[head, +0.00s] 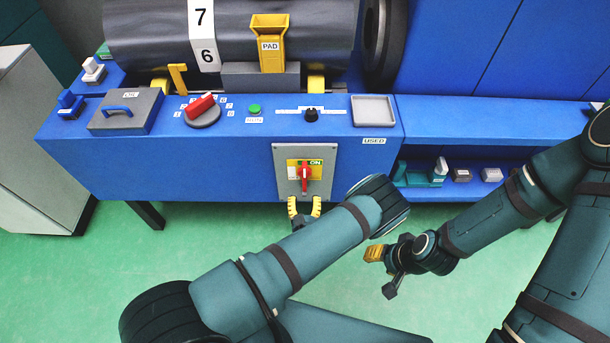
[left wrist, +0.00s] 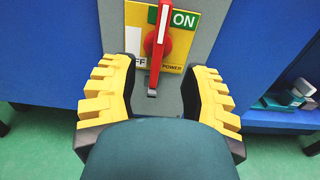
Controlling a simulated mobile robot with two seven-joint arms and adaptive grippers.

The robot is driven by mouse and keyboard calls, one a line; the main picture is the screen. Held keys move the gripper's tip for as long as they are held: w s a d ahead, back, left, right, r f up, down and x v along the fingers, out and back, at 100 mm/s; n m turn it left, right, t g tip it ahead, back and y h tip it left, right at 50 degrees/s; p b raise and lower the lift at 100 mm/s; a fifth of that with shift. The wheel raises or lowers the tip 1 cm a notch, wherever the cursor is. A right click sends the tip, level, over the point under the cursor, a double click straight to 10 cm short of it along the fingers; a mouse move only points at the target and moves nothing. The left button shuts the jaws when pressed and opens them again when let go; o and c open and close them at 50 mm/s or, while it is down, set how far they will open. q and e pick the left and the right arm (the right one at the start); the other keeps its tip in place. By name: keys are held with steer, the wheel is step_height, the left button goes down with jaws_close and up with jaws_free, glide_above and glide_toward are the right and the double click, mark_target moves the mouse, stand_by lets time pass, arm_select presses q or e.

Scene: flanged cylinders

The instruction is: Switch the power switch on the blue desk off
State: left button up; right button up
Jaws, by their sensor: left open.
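The power switch (head: 305,176) is a red rotary handle on a yellow plate, set in a grey panel (head: 290,155) on the front of the blue desk (head: 230,170). The red handle (left wrist: 159,45) stands about upright in the left wrist view, with a green ON label (left wrist: 186,19) at its upper right and an OFF label partly hidden at its left. My left gripper (head: 304,206) is open just below the switch, its yellow fingers to either side and apart from the handle. My right gripper (head: 378,262) hangs over the green floor, away from the desk; its fingers are too small to judge.
A red knob (head: 201,106), a green button (head: 254,109), a black slider (head: 311,115) and a grey tray (head: 373,111) sit on the desk top. A large dark roller (head: 140,40) lies behind them. Small blocks stand on a lower shelf (head: 465,190) at the right.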

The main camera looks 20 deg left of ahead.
mark_target(305, 177)
arm_select(q)
steer(key=b+x, duration=0.1)
steer(key=x, duration=0.9)
jaws_close()
